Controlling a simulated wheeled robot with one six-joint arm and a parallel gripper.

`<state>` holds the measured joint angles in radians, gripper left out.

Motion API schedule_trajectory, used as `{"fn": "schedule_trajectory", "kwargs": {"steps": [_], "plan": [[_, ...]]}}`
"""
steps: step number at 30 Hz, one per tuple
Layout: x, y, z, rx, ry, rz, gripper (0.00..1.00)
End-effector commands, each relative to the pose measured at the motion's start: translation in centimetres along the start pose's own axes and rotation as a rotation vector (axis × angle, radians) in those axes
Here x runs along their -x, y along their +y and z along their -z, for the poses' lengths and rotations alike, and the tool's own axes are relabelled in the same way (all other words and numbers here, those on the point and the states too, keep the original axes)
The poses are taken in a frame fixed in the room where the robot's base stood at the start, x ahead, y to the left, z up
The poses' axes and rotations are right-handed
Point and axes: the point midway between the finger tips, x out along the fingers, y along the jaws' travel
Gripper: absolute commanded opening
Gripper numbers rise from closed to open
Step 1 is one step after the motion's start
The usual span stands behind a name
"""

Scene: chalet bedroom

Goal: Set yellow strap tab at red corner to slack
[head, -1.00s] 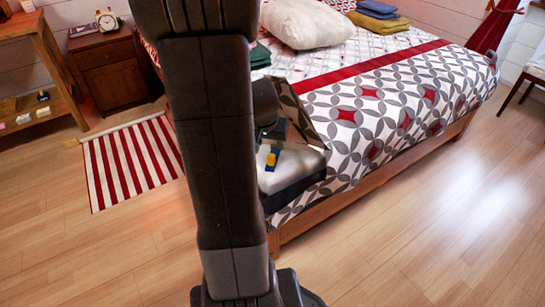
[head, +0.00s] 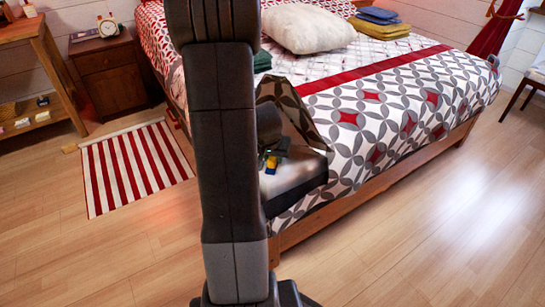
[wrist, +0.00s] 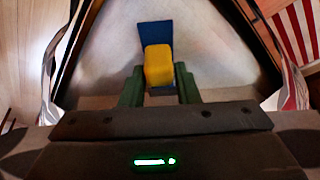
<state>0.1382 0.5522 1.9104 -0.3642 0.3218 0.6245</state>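The yellow tab (wrist: 158,66) sits on a blue strap (wrist: 154,33) against the pale mattress corner (wrist: 205,60). In the head view the yellow tab (head: 271,163) is small and partly covered by my gripper (head: 273,150). In the wrist view my gripper (wrist: 160,88) has two green fingers standing apart, one to each side of the tab's lower end. Gaps seem to show beside the tab; I cannot tell whether a finger touches it. The tab's lower end is hidden near the fingers. No distinct red mark shows at this corner.
The patterned bed cover (head: 345,130) is folded back around the corner. The wooden bed frame (head: 330,212) runs below. A red-striped rug (head: 137,168) lies to the left, near a nightstand (head: 108,75). The wooden floor in front is clear.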

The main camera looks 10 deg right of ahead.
Motion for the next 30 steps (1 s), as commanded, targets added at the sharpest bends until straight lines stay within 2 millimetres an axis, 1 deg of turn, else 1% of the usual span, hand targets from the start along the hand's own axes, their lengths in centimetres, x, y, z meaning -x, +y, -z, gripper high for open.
{"fn": "schedule_trajectory", "kwargs": {"steps": [1,3,4,10,15,18,25,26,27,29,30], "plan": [[0.0,0.0,0.0,0.0,0.0,0.0,0.18],[0.0,0.0,0.0,0.0,0.0,0.0,0.04],[0.0,0.0,0.0,0.0,0.0,0.0,0.0],[0.0,0.0,0.2,0.0,0.0,0.0,0.0],[-0.6,0.0,1.9,0.0,0.001,0.0,0.0],[-1.0,0.0,2.6,-0.001,0.001,0.0,0.0],[-1.0,0.0,2.5,0.0,0.001,0.001,0.0],[-1.0,0.0,2.5,0.0,0.001,0.001,0.27],[-1.0,0.0,2.5,0.0,0.001,0.001,0.35],[-1.0,0.0,2.5,0.0,0.001,0.0,0.45],[-1.0,0.0,2.5,0.0,0.001,0.0,0.45]]}}
